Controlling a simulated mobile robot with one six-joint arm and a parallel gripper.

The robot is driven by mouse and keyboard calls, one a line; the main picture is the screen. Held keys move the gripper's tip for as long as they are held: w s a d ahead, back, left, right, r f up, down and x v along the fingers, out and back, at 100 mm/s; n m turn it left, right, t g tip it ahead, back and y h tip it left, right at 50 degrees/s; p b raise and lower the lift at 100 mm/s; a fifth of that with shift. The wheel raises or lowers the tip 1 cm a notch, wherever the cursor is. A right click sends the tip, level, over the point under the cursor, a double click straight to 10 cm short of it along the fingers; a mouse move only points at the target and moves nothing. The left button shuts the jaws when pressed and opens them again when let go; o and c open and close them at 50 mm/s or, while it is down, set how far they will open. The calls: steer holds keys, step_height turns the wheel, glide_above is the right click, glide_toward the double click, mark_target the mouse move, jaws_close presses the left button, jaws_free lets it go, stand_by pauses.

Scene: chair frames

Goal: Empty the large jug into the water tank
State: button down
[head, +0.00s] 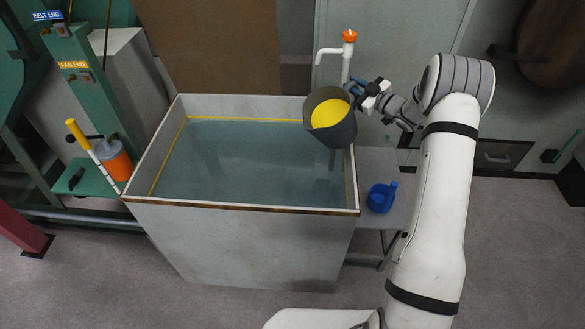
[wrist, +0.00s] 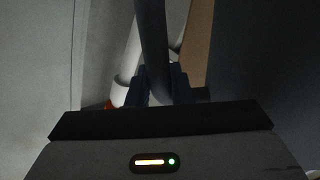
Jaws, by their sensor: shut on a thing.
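The large jug (head: 321,134) is dark grey with a yellow disc showing in its mouth; I cannot tell whether that is its content or its inside. It is over the back right corner of the water tank (head: 240,235), tilted with its mouth facing the head camera. My gripper (head: 361,92) is shut on the jug's handle, at its right side. The wrist view shows the dark handle (wrist: 152,45) between the fingers (wrist: 157,88). The tank is an open pale box holding bluish water. A faint vertical streak shows below the jug; I cannot tell whether it is pouring.
A white tap pipe with an orange knob (head: 350,36) rises behind the jug. A small blue jug (head: 381,197) stands on a grey side table (head: 377,160) right of the tank. An orange container (head: 114,162) and a yellow-topped striped stick (head: 84,142) are on the left.

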mark_target(332, 99)
steer(key=shift+s+a+r+n, duration=1)
steer(key=shift+s+a+r, duration=0.05)
steer(key=shift+a, duration=0.15)
steer(key=shift+s+a+f+n+b, duration=0.25)
steer(key=shift+s+a+n+b, duration=0.55)
steer(key=shift+b, duration=0.3)
steer(key=shift+s+a+r+n, duration=0.2)
steer(key=shift+a+r+n, duration=0.05)
steer(key=shift+r+n, duration=0.15)
steer(key=shift+s+a+r, duration=0.15)
steer(key=shift+s+a, duration=0.05)
steer(key=shift+s+a+r+n, duration=0.15)
steer(key=shift+s+a+n, duration=0.05)
steer(key=shift+n, duration=0.3)
steer(key=shift+s+a+f+n+b, duration=0.2)
steer(key=shift+s+a+n+b, duration=0.1)
steer(key=shift+a+b, duration=0.1)
steer(key=shift+s+a, duration=0.15)
steer(key=shift+s+a+f+n+b, duration=0.25)
steer(key=shift+s+a+n+b, duration=0.1)
steer(key=shift+n+b, duration=0.15)
steer(key=shift+s+a, duration=0.15)
steer(key=shift+s, duration=0.05)
